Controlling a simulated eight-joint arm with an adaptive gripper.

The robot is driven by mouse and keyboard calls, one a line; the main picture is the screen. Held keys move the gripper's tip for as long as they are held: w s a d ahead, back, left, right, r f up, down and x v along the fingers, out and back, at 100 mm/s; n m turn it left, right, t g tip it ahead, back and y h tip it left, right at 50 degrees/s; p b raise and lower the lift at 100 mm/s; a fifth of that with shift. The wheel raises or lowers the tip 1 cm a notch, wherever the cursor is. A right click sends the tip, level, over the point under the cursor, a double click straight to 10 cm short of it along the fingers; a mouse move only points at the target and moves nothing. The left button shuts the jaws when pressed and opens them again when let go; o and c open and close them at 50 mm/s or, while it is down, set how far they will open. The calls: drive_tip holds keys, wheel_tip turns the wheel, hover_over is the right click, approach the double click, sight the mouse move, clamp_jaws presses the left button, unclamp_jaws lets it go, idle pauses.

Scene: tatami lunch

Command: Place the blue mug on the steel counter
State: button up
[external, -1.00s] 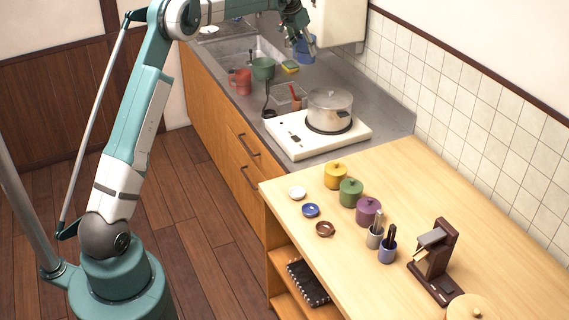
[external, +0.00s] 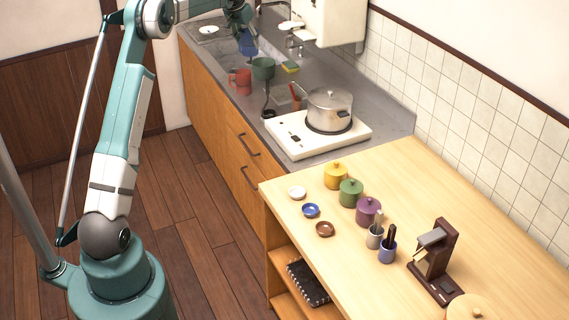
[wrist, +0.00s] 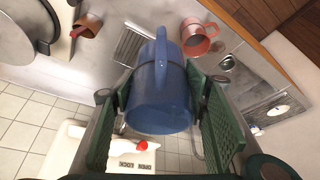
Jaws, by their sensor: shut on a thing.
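The blue mug (external: 248,44) is held in the air over the sink area at the far end of the steel counter (external: 386,117). My gripper (external: 243,24) is above it in the external view. In the wrist view the blue mug (wrist: 160,95) sits between the two green finger pads of my gripper (wrist: 159,88), which is shut on it. Its handle points toward the top of that view. The steel counter (wrist: 92,60) shows behind the mug in the wrist view. The gap under the mug is hard to judge.
A lidded pot (external: 330,109) sits on a white stove. A white wall unit (external: 330,20) hangs above the counter. Bare counter shows beyond the stove.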

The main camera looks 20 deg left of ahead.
wheel_tip(320, 180, down, 16)
drive_tip(key=shift+f, duration=0.1)
idle(0.4)
wheel_tip(320, 180, down, 6)
idle(0.4)
drive_tip(key=shift+f, duration=0.2)
drive_tip(key=shift+f, duration=1.75)
drive_tip(key=shift+f, duration=0.15)
drive_tip(key=o, duration=0.9)
